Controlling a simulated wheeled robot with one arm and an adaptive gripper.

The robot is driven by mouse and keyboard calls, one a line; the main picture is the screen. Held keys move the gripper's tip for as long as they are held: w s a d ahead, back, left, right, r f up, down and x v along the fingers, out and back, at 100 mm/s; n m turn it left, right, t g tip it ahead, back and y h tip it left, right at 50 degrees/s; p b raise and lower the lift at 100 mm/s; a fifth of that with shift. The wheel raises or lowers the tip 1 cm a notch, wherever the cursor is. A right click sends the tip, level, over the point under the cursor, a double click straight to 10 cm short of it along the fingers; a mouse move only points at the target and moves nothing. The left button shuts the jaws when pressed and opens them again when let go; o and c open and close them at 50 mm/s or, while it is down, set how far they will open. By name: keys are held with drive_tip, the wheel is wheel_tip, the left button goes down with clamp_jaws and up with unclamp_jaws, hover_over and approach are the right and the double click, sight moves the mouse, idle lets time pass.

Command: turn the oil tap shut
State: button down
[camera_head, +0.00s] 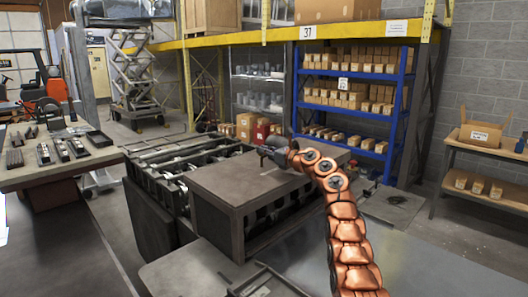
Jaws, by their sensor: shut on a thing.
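My gripper (267,152) is small and dark at the end of my copper-coloured arm. It is at the far right edge of the grey machine's flat top (245,178), near the middle of the view. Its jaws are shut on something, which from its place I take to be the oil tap. The tap itself cannot be made out; the gripper and the machine's edge hide it. Whether its handle is turned cannot be seen.
A roller section (175,165) adjoins the machine on the left. A workbench (60,172) with dark metal parts stands at the left. A blue shelf (393,125) with several cartons stands behind.

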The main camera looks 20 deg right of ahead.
drive_tip(key=b, duration=0.3)
drive_tip(key=shift+f, duration=0.25)
drive_tip(key=m+h+b, duration=0.1)
drive_tip(key=b, duration=0.3)
drive_tip(key=shift+t, duration=0.4)
drive_tip(key=shift+r+h+b, duration=0.2)
drive_tip(key=shift+h+b, duration=0.1)
drive_tip(key=shift+b, duration=0.35)
drive_tip(key=c, duration=1.2)
unclamp_jaws()
drive_tip(key=shift+s, duration=0.15)
